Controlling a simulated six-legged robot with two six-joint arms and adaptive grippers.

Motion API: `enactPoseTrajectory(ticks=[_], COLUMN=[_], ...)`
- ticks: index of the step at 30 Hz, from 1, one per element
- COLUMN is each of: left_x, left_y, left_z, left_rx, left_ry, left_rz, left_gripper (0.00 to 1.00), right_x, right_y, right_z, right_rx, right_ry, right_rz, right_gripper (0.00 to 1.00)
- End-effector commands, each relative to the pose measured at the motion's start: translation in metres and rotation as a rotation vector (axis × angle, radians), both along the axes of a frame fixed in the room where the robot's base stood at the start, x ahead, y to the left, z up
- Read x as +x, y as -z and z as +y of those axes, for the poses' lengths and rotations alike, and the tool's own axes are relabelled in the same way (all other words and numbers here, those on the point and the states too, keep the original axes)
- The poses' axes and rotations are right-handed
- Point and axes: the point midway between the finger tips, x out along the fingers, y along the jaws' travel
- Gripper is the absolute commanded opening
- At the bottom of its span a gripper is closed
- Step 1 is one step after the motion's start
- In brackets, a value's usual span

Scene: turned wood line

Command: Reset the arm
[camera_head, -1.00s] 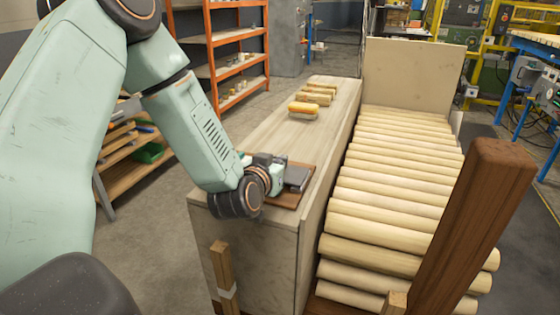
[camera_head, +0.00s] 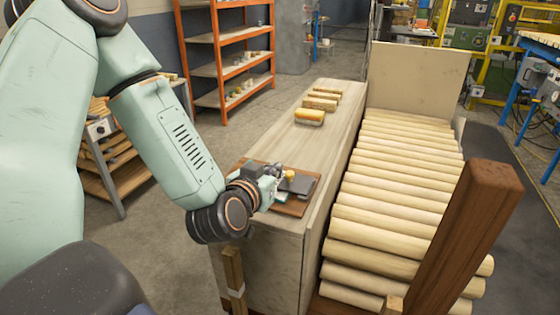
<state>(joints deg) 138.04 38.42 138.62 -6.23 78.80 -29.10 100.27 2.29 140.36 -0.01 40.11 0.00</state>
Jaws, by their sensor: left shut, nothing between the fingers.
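My left arm (camera_head: 165,135) comes in from the left, bent down over the near end of a pale bench. My left gripper (camera_head: 285,181) is shut with nothing in it, low over a brown board (camera_head: 290,208) on the bench top. A small yellow piece (camera_head: 290,174) and a flat dark grey piece (camera_head: 301,185) show by its fingertips; I cannot tell whether they touch the gripper. My wrist hides the board's left part. My right gripper is not in view.
Several wooden blocks (camera_head: 309,117) lie farther along the bench (camera_head: 335,140). Right of it is a stack of pale turned rods (camera_head: 390,215), with a dark wooden post (camera_head: 465,235) in front. An orange shelf rack (camera_head: 230,65) stands behind.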

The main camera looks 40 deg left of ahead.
Motion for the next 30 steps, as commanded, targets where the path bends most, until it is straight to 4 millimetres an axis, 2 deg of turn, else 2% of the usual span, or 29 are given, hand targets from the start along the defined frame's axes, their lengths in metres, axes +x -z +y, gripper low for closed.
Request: enactPoseTrajectory(ticks=[4,12,17,20,23,26,29,30], left_x=[-0.009,-0.01,-0.015,-0.025,-0.046,-0.075,-0.115,-0.135], left_y=[-0.003,-0.002,0.021,0.049,0.089,0.13,0.172,0.189], left_z=[-0.002,-0.003,-0.016,-0.035,-0.053,-0.07,-0.085,-0.09], left_rx=[-0.002,-0.017,-0.165,-0.255,-0.312,-0.343,-0.353,-0.35], left_ry=[0.0,-0.001,0.012,0.043,0.062,0.076,0.079,0.081], left_rz=[-0.001,-0.002,0.08,0.199,0.355,0.521,0.705,0.784], left_gripper=[0.0,0.0,0.0,0.0,0.0,0.0,0.0,0.0], right_x=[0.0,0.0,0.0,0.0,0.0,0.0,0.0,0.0], right_y=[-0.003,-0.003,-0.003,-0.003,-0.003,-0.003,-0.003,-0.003], right_z=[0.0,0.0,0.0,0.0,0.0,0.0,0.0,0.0], right_rx=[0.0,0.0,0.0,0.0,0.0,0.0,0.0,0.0], right_ry=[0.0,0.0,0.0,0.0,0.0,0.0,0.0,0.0], right_rz=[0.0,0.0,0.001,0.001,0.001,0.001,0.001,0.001], right_gripper=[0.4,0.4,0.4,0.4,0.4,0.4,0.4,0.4])
